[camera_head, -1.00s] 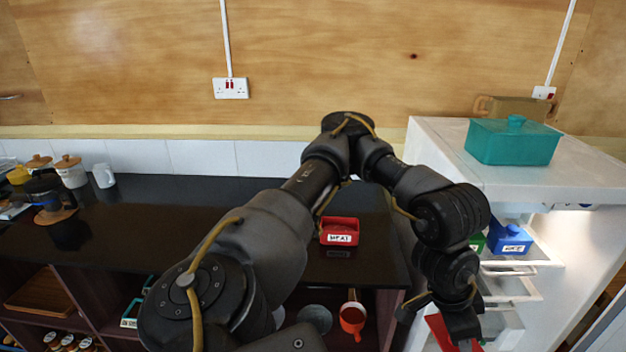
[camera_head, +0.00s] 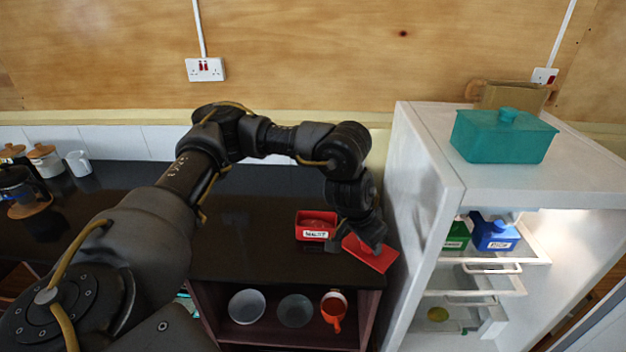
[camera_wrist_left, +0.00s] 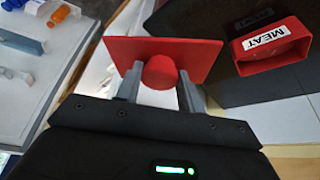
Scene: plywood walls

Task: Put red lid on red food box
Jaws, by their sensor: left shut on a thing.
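The red food box (camera_head: 312,226), labelled MEAT, stands open on the black counter near its right end. It also shows at the upper right of the left wrist view (camera_wrist_left: 246,66). My left gripper (camera_head: 362,246) is shut on the knob of the red lid (camera_head: 380,258). The lid is tilted, just right of the box and apart from it. In the left wrist view the round knob sits between the two grey fingers (camera_wrist_left: 160,90), with the flat red lid (camera_wrist_left: 195,52) beyond. My right gripper is not in view.
A white fridge (camera_head: 412,190) stands open right of the counter, with a teal lidded box (camera_head: 500,138) on top and a blue box (camera_head: 494,234) and green box (camera_head: 456,236) inside. Bowls (camera_head: 247,306) and a red pan (camera_head: 334,308) sit on the shelf below. The counter left of the box is clear.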

